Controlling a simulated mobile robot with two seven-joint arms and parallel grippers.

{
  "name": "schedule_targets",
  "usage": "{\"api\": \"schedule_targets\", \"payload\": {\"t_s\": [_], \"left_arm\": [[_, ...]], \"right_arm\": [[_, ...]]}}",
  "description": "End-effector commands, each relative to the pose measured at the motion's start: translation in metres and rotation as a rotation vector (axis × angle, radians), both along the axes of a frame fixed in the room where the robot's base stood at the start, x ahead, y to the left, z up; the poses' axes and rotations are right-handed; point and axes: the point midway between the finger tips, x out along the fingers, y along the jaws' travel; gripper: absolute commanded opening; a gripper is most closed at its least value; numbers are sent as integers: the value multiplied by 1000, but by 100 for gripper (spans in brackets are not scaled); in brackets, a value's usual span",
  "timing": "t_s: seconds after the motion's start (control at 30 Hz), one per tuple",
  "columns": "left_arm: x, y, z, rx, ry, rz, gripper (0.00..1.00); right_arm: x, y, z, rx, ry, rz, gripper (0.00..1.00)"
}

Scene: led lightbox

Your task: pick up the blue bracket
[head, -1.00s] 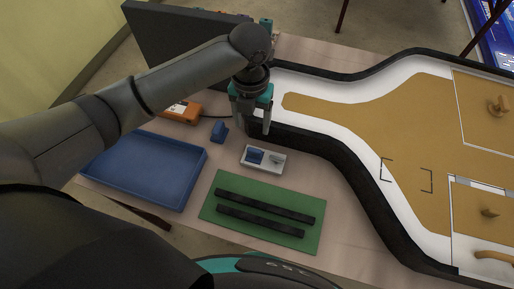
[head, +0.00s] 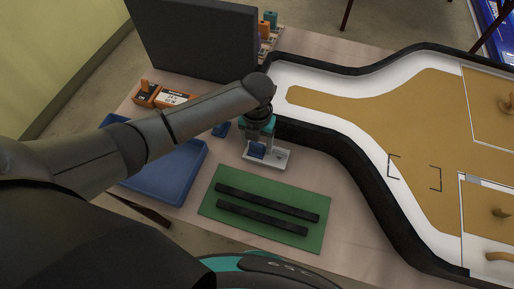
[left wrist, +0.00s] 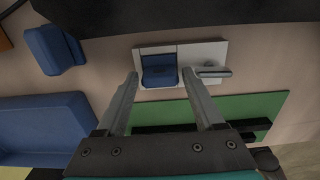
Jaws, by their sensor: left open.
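A small blue piece (head: 257,151), which looks like the blue bracket, sits in the left part of a white fixture plate (head: 279,158). In the left wrist view the blue piece (left wrist: 159,72) lies between the fingertips of my left gripper (left wrist: 160,75), with a gap at each side. My left gripper (head: 257,142) is open, pointing down over the plate. A second blue, angled piece (left wrist: 50,50) stands apart on the table, left of the plate; the head view shows it (head: 221,129) partly beside my arm. My right gripper is not in view.
A blue tray (head: 180,180) lies at the left, partly behind my arm. A green board (head: 265,212) with two black bars lies in front of the plate. A black-walled lightbox (head: 350,160) stands to the right. A dark panel (head: 195,40) stands behind.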

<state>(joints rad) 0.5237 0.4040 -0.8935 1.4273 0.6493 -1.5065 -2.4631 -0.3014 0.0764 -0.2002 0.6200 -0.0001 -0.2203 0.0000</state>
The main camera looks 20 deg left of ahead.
Motion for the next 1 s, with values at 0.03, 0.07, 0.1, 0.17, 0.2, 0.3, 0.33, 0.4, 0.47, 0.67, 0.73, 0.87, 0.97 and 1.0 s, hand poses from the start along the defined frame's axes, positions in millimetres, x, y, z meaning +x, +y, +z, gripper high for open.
{"api": "schedule_targets", "payload": {"t_s": [0.03,0.07,0.1,0.17,0.2,0.3,0.33,0.4,0.47,0.67,0.73,0.87,0.97,1.0], "left_arm": [[0,0,-5,-1,0,1,70],[0,-1,-6,-1,-1,1,70],[0,-1,-7,-1,-2,0,70],[1,0,-7,-1,-3,0,70],[1,0,-7,-1,-3,0,70],[1,0,-7,-1,-3,0,70],[1,0,-7,-1,-3,0,68],[1,0,-7,-1,-3,0,60],[1,0,-7,-1,-3,0,53],[1,0,-7,0,-3,0,31],[1,0,-7,0,-2,0,23],[1,0,-7,0,-3,0,8],[1,0,-7,0,-3,0,0],[1,0,-7,0,-3,0,0]], "right_arm": [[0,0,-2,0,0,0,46],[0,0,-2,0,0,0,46],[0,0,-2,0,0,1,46],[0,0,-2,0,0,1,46],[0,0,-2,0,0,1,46],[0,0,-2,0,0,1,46],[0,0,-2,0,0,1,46],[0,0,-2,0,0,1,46],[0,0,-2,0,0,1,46],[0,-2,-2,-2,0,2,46],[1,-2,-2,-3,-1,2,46],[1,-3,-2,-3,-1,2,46],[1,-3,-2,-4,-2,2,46],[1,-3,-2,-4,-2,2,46]]}}
